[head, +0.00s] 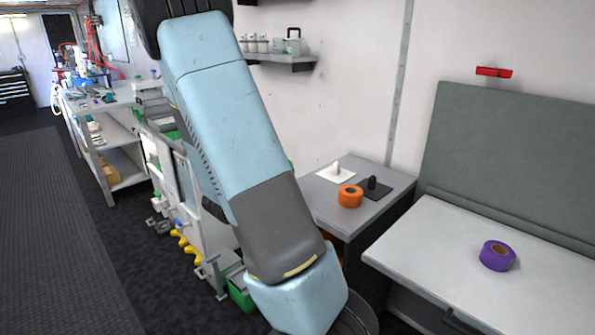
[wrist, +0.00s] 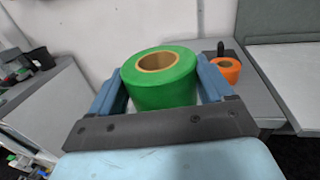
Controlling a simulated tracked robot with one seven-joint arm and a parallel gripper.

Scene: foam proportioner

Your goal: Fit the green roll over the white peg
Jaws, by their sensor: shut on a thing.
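A green roll (wrist: 160,80) with a cardboard core is held between the two blue fingers of my gripper (wrist: 162,85) in the wrist view. Its hole faces up toward the camera. In the head view my arm hides the gripper and the roll. The white peg (head: 337,168) stands upright on a white square plate on the grey cabinet top. In the wrist view I cannot make out the white peg; the green roll covers that part of the cabinet.
A black peg (head: 372,183) stands on a dark plate beside an orange roll (head: 350,196) on the same grey cabinet (head: 385,207). A purple roll (head: 497,255) lies on the white bench (head: 440,240) at right. A wall shelf (head: 290,61) holds several containers.

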